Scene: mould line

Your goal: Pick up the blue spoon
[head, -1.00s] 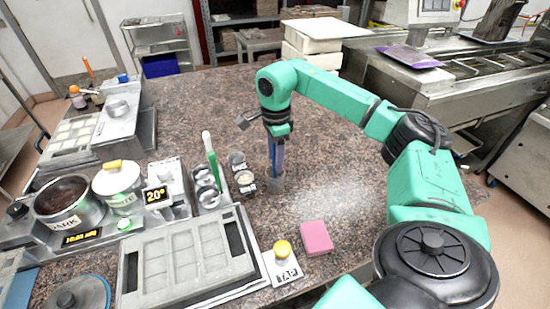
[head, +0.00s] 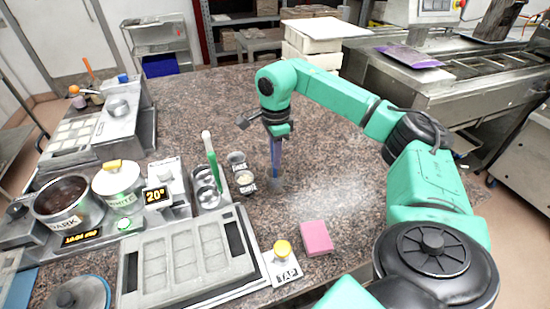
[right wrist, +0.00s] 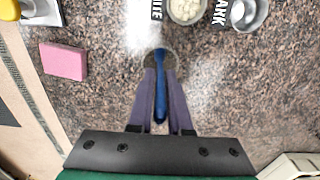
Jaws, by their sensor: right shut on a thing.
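The blue spoon (head: 273,150) stands nearly upright, with its lower end in a small grey cup (head: 277,185) on the granite counter. My right gripper (head: 276,170) points down at it, with the fingers shut on the handle just above the cup. In the right wrist view the blue spoon (right wrist: 160,92) lies between the two purple-grey fingers of the right gripper (right wrist: 160,70). The cup (right wrist: 172,60) shows just beyond the fingertips there. The spoon's lower end is hidden. My left gripper is not in view.
Small bowls (head: 245,178) and a green-handled tool (head: 212,157) stand left of the cup. A pink block (head: 316,238), a TAP button (head: 283,250) and a mould tray (head: 190,255) are nearer. The counter right of and behind the cup is clear.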

